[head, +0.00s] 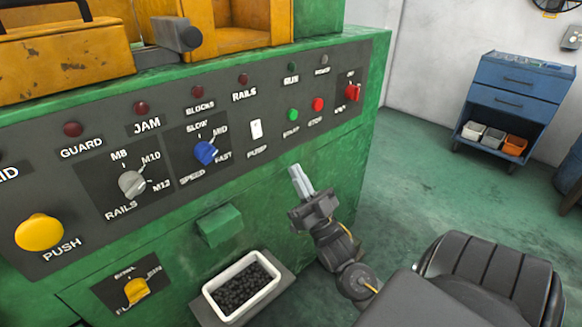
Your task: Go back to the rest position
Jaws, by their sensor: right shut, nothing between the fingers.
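My right gripper (302,184) shows in the head view, in front of the green machine (330,160). Its fingers are together and hold nothing. It is below the green start button (292,114) and the red stop button (318,104), apart from the panel as far as I can tell. My right arm comes in from the lower right. My left gripper is not in view.
The panel carries a blue speed knob (206,152), a grey rails knob (131,183), a white pump switch (256,129), a red switch (352,91) and a yellow push button (39,232). A white bin (213,296) of dark parts sits low. A blue cart (512,95) stands back right; green floor is clear between.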

